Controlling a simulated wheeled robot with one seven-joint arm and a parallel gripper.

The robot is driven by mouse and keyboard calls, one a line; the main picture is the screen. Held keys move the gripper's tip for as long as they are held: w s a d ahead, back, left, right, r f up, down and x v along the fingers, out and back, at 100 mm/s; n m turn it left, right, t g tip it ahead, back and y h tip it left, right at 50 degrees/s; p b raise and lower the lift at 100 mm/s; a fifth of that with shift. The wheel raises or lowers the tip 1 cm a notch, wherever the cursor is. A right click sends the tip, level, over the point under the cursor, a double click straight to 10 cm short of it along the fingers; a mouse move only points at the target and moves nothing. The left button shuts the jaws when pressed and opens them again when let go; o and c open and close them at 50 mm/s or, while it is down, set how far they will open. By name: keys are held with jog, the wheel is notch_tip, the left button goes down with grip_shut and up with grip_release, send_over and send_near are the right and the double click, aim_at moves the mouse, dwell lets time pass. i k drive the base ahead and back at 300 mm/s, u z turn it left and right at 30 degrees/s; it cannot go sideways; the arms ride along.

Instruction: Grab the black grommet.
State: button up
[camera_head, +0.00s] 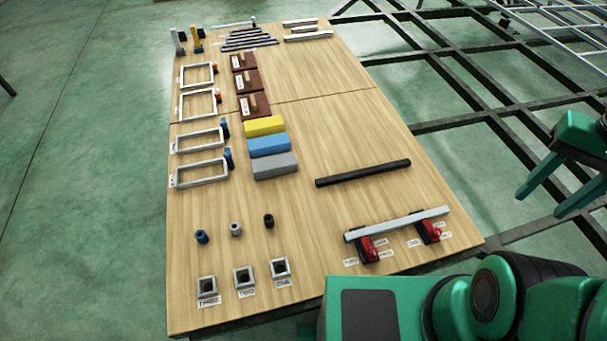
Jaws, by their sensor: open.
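The black grommet (268,221) is a small dark cylinder standing on the wooden table (330,120). It is the rightmost of a row of three, beside a grey grommet (236,229) and a blue grommet (202,237). My gripper (540,205) is at the right edge of the view, beyond the table's right side. Its two green fingers are apart with nothing between them. It is far to the right of the black grommet and does not touch it.
Square sockets (281,269) with labels stand in front of the grommets. A silver bar (398,224) on red clamps (369,248) and a black rod (363,173) lie between the grommets and my gripper. Coloured blocks (270,146) stand behind the grommets. My green arm covers the lower right.

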aim_at(268, 221)
jog(key=z, duration=0.7)
jog(key=k, duration=1.3)
jog(key=u, duration=0.8)
jog(key=i, duration=1)
jog(key=z, duration=0.05)
